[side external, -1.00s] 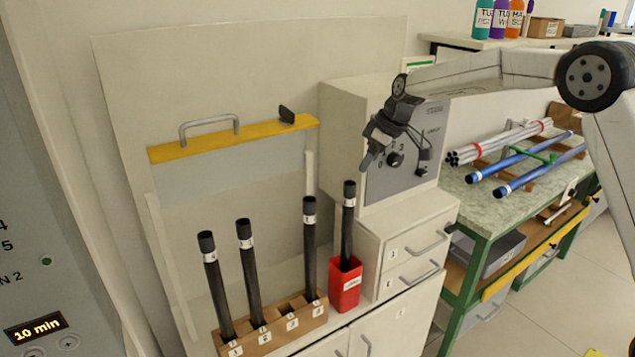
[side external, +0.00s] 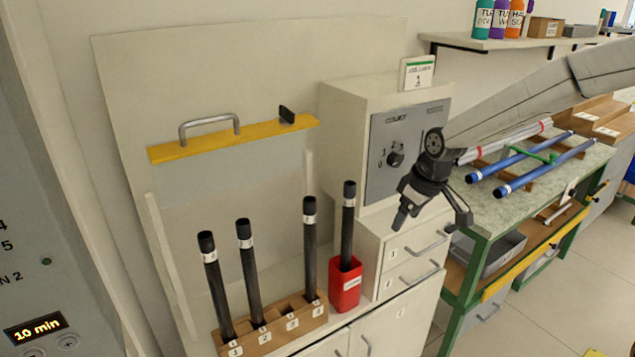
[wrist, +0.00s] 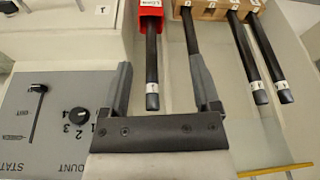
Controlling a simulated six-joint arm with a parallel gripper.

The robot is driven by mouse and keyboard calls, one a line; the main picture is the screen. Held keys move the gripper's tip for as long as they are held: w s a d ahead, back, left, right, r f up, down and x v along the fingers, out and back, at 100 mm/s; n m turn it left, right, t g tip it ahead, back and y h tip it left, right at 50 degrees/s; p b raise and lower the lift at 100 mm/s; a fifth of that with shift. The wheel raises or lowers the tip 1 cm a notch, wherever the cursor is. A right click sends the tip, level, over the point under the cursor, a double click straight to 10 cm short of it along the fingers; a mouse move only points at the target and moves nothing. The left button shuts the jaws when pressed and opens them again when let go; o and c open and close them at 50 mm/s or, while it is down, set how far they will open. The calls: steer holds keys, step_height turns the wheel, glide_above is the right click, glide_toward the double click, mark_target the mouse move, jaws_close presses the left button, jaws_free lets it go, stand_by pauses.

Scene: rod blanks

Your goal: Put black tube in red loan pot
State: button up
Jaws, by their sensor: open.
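One black tube (side external: 347,225) stands upright, slightly tilted, in the red pot (side external: 345,287) beside the wooden rack. Three more black tubes stand in the rack: two at its left (side external: 215,290) (side external: 251,275) and one at its right end (side external: 309,250). My gripper (side external: 432,222) is open and empty, to the right of the red pot and in front of the grey control panel. In the wrist view, the tube in the red pot (wrist: 151,65) lies between the open fingers in the picture (wrist: 165,90), apart from them. The red pot (wrist: 151,9) shows at the top edge there.
The wooden rack (side external: 262,338) has numbered slots. A yellow-edged panel with a handle (side external: 235,138) rises behind it. A cabinet with a dial panel (side external: 405,150) and drawers stands at the right. A bench (side external: 540,185) holds blue and white rods.

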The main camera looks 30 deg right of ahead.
steer(key=s+f+m, duration=0.1)
steer(key=s+f, duration=0.1)
steer(key=s, duration=0.5)
steer(key=s+a+f+m, duration=0.1)
steer(key=s+f, duration=0.2)
steer(key=s, duration=0.5)
steer(key=shift+s+a+g+h, duration=0.15)
steer(key=shift+s+g+h, duration=0.15)
steer(key=shift+h, duration=0.1)
steer(key=shift+w+f, duration=0.1)
